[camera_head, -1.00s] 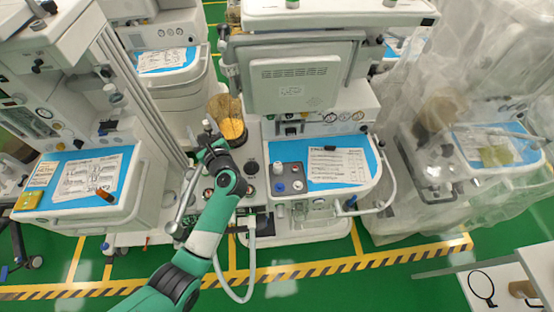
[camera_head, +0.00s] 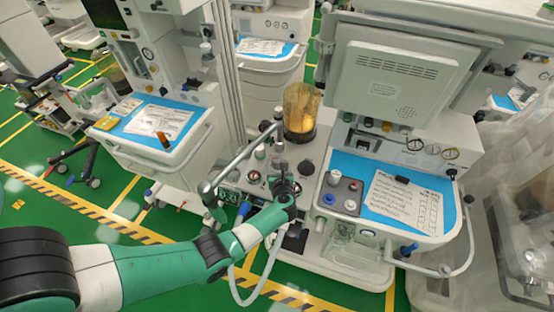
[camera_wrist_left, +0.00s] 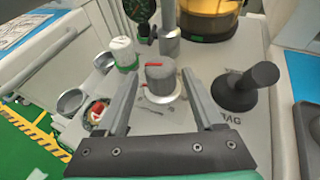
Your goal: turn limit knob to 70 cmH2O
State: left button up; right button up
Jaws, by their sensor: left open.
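The limit knob (camera_wrist_left: 160,86) is a grey round knob with a red line on top, on the light panel of the middle cart. It shows in the left wrist view between the two fingers of my left gripper (camera_wrist_left: 161,76). The gripper is open, with one finger on each side of the knob; I cannot tell whether either finger touches it. In the head view my left gripper (camera_head: 281,168) is over the cart's panel, and the knob is not clearly made out there. The scale around the knob is too small to read. My right gripper is not in view.
A black lever (camera_wrist_left: 246,88) stands right of the knob and a white-and-green knob (camera_wrist_left: 123,54) left of it. Behind is an amber canister (camera_head: 299,110). A silver tube (camera_head: 232,162) runs close left of the gripper. A blue worktop (camera_head: 360,172) with papers lies to the right.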

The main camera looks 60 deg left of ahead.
aim_at(280, 157)
pick_arm(q)
jog(key=b+x, duration=0.3)
jog(key=x, duration=0.3)
jog(key=shift+w+a+f+b, duration=0.1)
jog(key=shift+a+f+b, duration=0.1)
jog(key=shift+f+b, duration=0.1)
jog(key=shift+w+a, duration=0.1)
jog(key=shift+a, duration=0.2)
jog(key=shift+r, duration=0.1)
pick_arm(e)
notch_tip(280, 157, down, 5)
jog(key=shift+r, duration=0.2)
